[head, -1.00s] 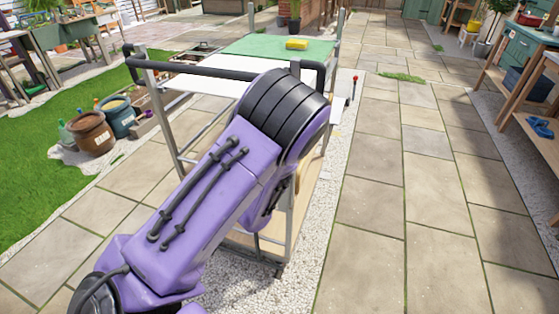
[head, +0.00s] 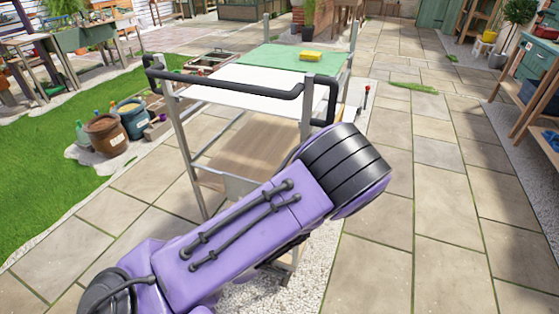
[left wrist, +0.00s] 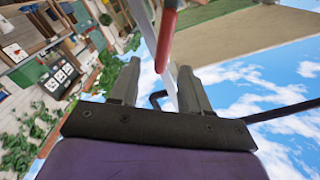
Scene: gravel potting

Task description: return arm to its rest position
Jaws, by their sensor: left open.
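My left arm (head: 245,225), purple with black bands, comes in from the lower left of the head view and reaches to the right in front of a trolley (head: 225,88). Its gripper is hidden in that view. In the left wrist view, my left gripper (left wrist: 160,68) is open, its two grey fingers apart, with sky and the yard behind them. A red rod-like thing (left wrist: 168,35) shows beyond the gap between the fingers. I see nothing held. My right gripper is in neither view.
The trolley has a black handle, a white top, a green mat (head: 275,60) with a yellow block (head: 311,56), and a lower wooden shelf (head: 240,150). A brown pot (head: 106,137) and a blue pot (head: 132,120) stand left. Paving (head: 440,210) at right is open.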

